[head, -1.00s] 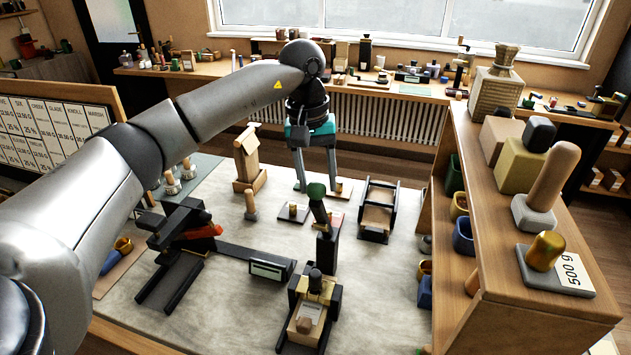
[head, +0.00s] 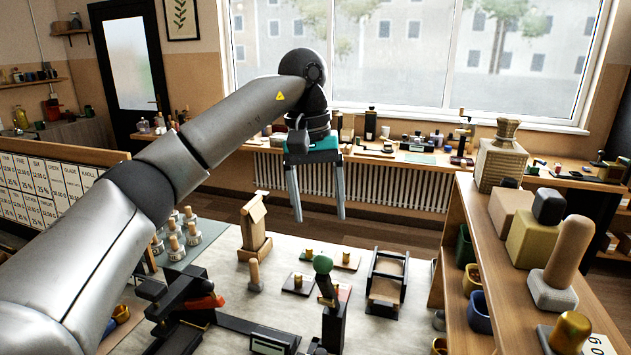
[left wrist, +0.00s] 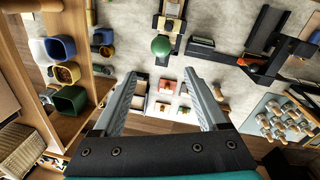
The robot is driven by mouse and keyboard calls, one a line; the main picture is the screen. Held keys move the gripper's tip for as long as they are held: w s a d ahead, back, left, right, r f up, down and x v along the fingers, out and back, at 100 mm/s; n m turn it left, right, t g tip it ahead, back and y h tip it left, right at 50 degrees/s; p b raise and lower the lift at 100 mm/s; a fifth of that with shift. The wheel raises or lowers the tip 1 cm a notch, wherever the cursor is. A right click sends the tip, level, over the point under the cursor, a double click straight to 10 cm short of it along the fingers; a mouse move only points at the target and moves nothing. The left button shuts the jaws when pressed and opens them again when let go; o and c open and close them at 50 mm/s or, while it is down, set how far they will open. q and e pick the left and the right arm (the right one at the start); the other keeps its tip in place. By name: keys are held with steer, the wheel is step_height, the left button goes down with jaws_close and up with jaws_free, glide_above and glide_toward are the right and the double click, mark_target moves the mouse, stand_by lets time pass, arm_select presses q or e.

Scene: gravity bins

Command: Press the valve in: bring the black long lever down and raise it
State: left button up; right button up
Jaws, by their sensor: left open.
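A black lever (head: 327,288) with a green ball knob (head: 322,263) rises from a dark upright stand (head: 334,326) on the table. It leans slightly to the left. The knob also shows in the left wrist view (left wrist: 161,46), seen from above, just beyond and between the fingertips. My left gripper (head: 320,215) is open and empty, pointing down. Its fingers are above and behind the knob in the head view and apart from it. It also shows in the left wrist view (left wrist: 160,76). My right gripper is not in view.
A wooden shelf (head: 500,262) with weights and coloured bins stands at the right. A wooden stand (head: 254,228), a small black-sided frame (head: 386,282) and a black device (head: 180,305) surround the lever.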

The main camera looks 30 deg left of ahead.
arm_select(q)
steer(key=shift+s+a+r+p, duration=0.1)
steer(key=shift+r+p, duration=0.2)
steer(key=shift+r, duration=1.05)
steer(key=shift+s+a+r+p, duration=0.1)
steer(key=shift+r+p, duration=0.15)
steer(key=shift+r, duration=1.05)
